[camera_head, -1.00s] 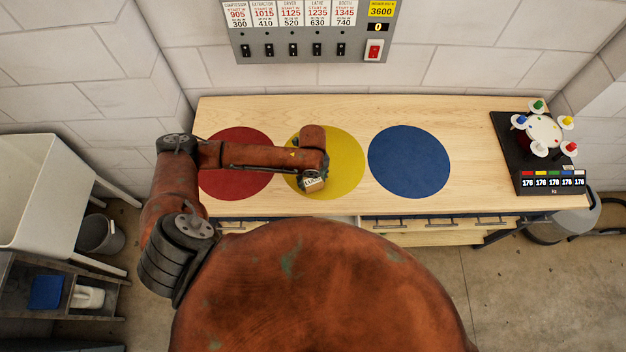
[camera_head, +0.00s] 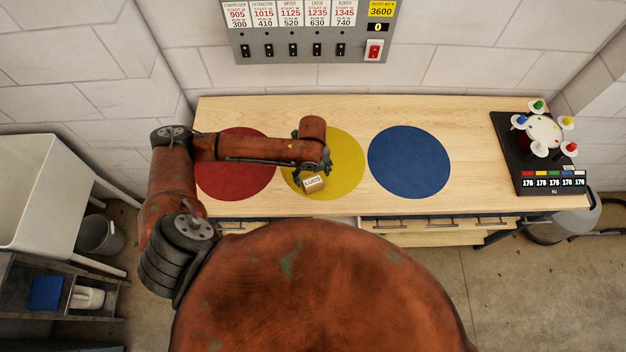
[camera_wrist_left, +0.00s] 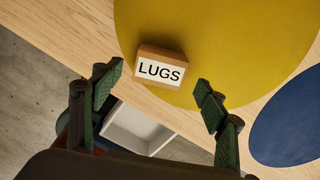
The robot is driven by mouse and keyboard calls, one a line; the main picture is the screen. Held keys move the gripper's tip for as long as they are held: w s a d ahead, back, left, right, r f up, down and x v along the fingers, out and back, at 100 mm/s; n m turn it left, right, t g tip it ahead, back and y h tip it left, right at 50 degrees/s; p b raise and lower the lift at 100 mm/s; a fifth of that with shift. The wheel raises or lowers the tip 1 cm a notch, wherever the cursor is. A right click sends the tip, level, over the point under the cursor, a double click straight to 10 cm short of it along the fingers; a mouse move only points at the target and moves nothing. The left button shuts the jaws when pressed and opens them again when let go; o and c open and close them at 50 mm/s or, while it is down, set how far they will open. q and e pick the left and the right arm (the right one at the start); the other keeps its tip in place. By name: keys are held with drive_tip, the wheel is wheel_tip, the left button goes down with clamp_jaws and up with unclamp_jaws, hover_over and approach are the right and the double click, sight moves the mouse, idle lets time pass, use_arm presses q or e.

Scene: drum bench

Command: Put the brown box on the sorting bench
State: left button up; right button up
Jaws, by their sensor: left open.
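The brown box (camera_head: 315,185), with a white label reading LUGS, sits on the front part of the yellow circle on the wooden sorting bench (camera_head: 470,150). In the left wrist view the box (camera_wrist_left: 160,68) lies at the edge of the yellow circle, just beyond the fingertips and not between them. My left gripper (camera_wrist_left: 156,80) is open and empty, its two green-padded fingers spread apart. In the head view the left gripper (camera_head: 312,172) is beside the box, on its far side. My right gripper is in neither view.
The bench top carries a red circle (camera_head: 235,175), a yellow circle (camera_head: 345,160) and a blue circle (camera_head: 409,162). A black board with coloured pegs (camera_head: 540,150) stands at the right end. A switch panel (camera_head: 315,45) hangs on the wall behind. An open drawer shows below the front edge.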

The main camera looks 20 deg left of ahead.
sight(313, 181)
use_arm(q)
wheel_tip(313, 181, up, 8)
idle(0.5)
